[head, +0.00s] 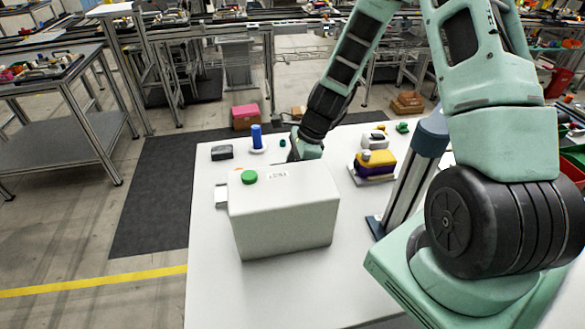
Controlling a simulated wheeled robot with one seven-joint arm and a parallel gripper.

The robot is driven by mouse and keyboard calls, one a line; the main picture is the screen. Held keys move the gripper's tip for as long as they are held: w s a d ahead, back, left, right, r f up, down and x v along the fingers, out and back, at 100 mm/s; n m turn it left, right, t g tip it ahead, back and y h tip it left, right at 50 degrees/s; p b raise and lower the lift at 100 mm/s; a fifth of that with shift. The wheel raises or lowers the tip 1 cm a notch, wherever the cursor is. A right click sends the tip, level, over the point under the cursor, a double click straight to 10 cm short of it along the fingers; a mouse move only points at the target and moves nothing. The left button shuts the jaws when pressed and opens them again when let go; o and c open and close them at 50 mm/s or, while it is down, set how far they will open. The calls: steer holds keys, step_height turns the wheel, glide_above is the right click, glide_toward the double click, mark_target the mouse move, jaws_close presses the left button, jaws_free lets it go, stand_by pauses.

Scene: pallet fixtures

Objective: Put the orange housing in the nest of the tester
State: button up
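The tester (283,215) is a large white box with a green button and a small label on top, standing on the white table. A grey ledge (221,195) juts from its left side; I cannot tell whether that is the nest. My gripper (307,148) is low behind the tester's far edge. Its fingers are hidden by the box, so neither their opening nor anything between them shows.
A blue cylinder (256,136) stands on a white disc, beside a dark block (222,152). A yellow block (378,158) sits on a purple one in a pale fixture at the right. A grey post (407,182) rises right of the tester. The table's front (262,298) is clear.

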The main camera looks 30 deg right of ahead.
steer(key=o, duration=1.1)
steer(key=v, duration=1.7)
steer(key=shift+r+b, duration=0.2)
steer(key=shift+b, duration=0.15)
